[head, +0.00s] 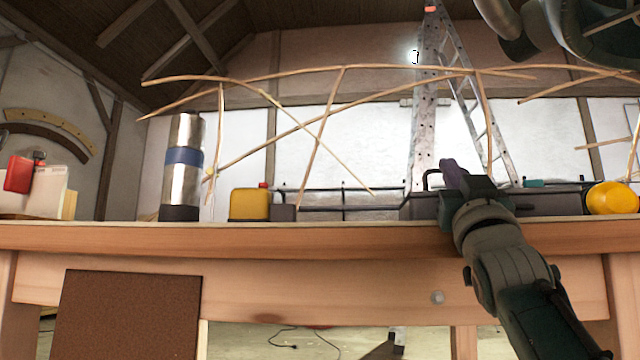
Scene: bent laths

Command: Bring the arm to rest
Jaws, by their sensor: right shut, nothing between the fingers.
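My right arm comes in from the lower right. Its gripper (453,172) is at the workbench's front edge, a little above the top, in front of a dark box-like thing. The gripper is shut with nothing in it. The fingertips are small and dark against that thing, so their exact distance from it is unclear. My left gripper does not show. Thin bent laths (343,68) form a crossing, arched frame over the bench, apart from the gripper in the picture.
On the workbench (330,240) stand a steel cylinder with a blue band (184,165), a yellow canister (249,204) and a yellow rounded thing (612,198). A red item (18,174) is at far left. A ladder (425,110) stands behind. A brown panel (128,315) is below the bench edge.

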